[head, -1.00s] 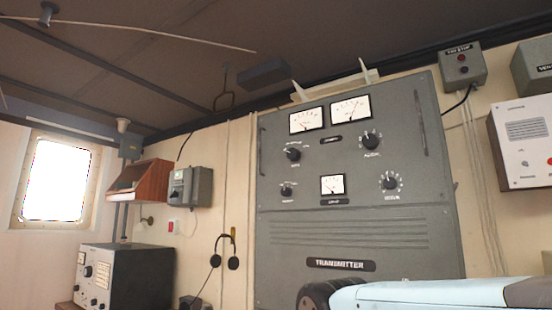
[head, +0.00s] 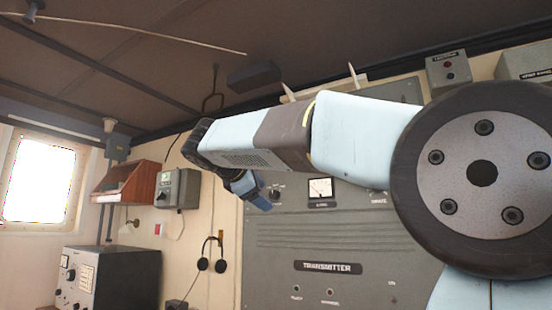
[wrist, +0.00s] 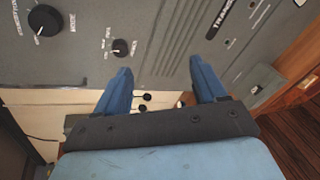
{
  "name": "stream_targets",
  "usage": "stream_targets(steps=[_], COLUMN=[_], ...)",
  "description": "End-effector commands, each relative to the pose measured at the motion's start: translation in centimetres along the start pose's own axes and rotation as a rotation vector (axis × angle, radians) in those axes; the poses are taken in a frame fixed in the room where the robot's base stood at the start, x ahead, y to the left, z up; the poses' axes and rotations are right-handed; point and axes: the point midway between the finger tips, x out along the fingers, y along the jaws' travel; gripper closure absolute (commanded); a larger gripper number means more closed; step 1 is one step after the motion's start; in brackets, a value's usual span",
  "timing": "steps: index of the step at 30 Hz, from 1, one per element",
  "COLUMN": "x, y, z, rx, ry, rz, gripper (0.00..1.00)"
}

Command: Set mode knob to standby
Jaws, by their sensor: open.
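The mode knob (wrist: 46,20) is a round black knob on the grey transmitter panel, at the upper left of the wrist view. Its white mark points down and slightly left in that picture. The printing around it is too blurred to read fully. My arm hides this knob in the head view. My gripper (wrist: 162,85) is open and empty, its two blue fingers apart. In the head view my gripper (head: 262,200) is in front of the panel's left edge. The knob lies beyond and outside the left finger in the wrist view, apart from it.
A smaller black knob (wrist: 120,48) sits just ahead of the left finger. The transmitter panel (head: 340,240) also carries a meter (head: 320,188). Headphones (head: 211,254) hang on the wall left of it. A grey wall box (head: 177,188) and wooden shelf box (head: 130,182) are farther left.

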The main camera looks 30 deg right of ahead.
Motion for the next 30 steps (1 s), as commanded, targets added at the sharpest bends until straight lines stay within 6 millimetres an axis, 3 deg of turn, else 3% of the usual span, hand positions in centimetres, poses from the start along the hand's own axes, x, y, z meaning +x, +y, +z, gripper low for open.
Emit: stream_targets(steps=[1, 3, 6, 9, 13, 17, 30], x=[-0.6, -1.6, -2.9, -3.8, -4.3, -3.6, 3.2], y=[2.9, 6.2, 9.6, 11.7, 12.9, 13.3, 14.8], z=[0.0, 0.5, 1.2, 1.7, 2.1, 2.4, 4.5], rx=[-0.052, -0.114, -0.178, -0.215, -0.236, -0.239, -0.238], ry=[-0.05, -0.125, -0.217, -0.282, -0.321, -0.33, -0.327], rz=[0.046, 0.099, 0.147, 0.174, 0.188, 0.189, 0.188], gripper=[0.29, 0.29, 0.29, 0.29, 0.29, 0.29, 0.29])
